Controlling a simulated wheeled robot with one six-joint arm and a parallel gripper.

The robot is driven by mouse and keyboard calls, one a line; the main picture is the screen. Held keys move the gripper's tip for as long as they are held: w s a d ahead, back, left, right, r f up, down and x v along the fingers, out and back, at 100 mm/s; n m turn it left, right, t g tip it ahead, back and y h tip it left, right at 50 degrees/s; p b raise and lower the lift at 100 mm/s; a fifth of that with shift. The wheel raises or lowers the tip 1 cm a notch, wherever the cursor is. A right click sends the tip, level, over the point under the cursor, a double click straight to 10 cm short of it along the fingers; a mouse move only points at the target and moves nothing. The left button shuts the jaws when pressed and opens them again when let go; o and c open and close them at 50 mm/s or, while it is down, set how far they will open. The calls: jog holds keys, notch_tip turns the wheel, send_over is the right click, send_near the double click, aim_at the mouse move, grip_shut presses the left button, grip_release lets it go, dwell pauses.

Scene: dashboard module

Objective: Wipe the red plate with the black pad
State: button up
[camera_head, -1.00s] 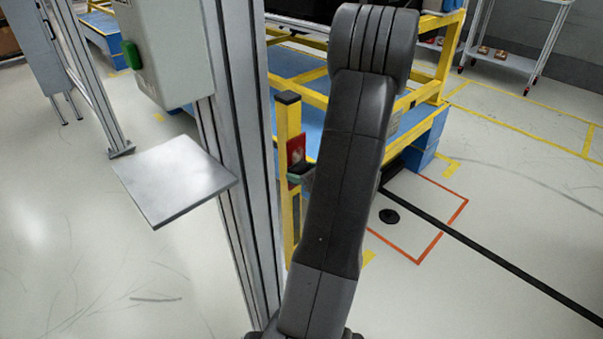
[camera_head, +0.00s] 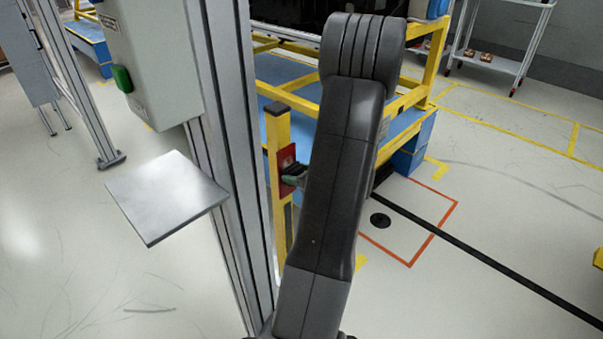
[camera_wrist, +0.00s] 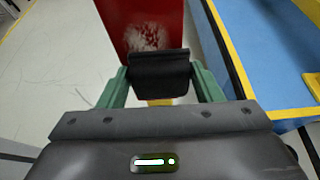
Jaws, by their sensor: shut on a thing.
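The red plate (camera_head: 286,168) is fixed on the yellow post, left of my dark arm in the head view. In the wrist view the red plate (camera_wrist: 152,22) fills the top middle and carries a whitish smudge on its lower part. My gripper (camera_wrist: 160,78) has green fingers and is shut on the black pad (camera_wrist: 160,80). The pad overlaps the lower edge of the smudge in the wrist view; I cannot tell whether it touches the plate. In the head view my gripper (camera_head: 296,176) shows partly beside the plate, and my arm hides the rest.
A grey metal column (camera_head: 228,150) and a flat silver shelf (camera_head: 167,197) stand to the left. The yellow frame with blue panels (camera_head: 290,75) is behind the arm. Open floor lies to the right.

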aim_at(287, 172)
jog(key=shift+s+a+r+p, duration=0.5)
jog(key=shift+s+a+r, duration=0.4)
jog(key=shift+s+a, duration=0.15)
jog(key=shift+w+d+f+p, duration=0.1)
jog(key=shift+w+d+p, duration=0.4)
jog(key=shift+w+d, duration=0.95)
jog(key=shift+s, duration=0.1)
jog(key=shift+s+d, duration=2.1)
jog(key=shift+s+d, duration=0.1)
jog(key=shift+s+d, duration=0.95)
jog(key=shift+d, duration=0.05)
